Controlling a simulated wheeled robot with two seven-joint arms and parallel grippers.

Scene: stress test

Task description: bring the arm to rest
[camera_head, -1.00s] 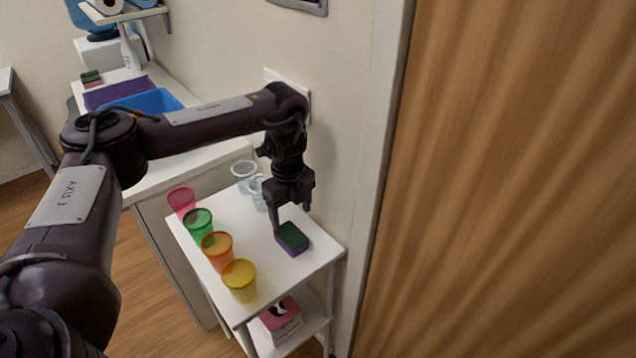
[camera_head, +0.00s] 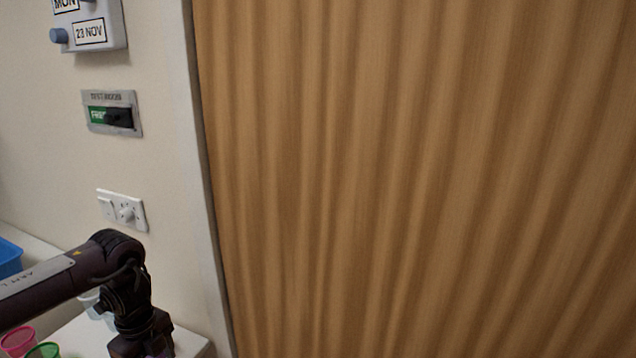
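My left arm comes in from the lower left, over a white trolley top (camera_head: 190,341). My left gripper (camera_head: 140,350) points down at the bottom edge of the picture. Its fingertips are cut off, so I cannot see whether it is open or shut, or whether it holds anything. My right arm and gripper are not in view.
A pink cup (camera_head: 17,341), a green cup (camera_head: 44,351) and a clear cup (camera_head: 90,300) stand at the lower left. A blue bin (camera_head: 8,258) is at the left edge. A wall socket (camera_head: 122,210), a sliding sign (camera_head: 111,115) and a brown curtain (camera_head: 420,180) are beyond.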

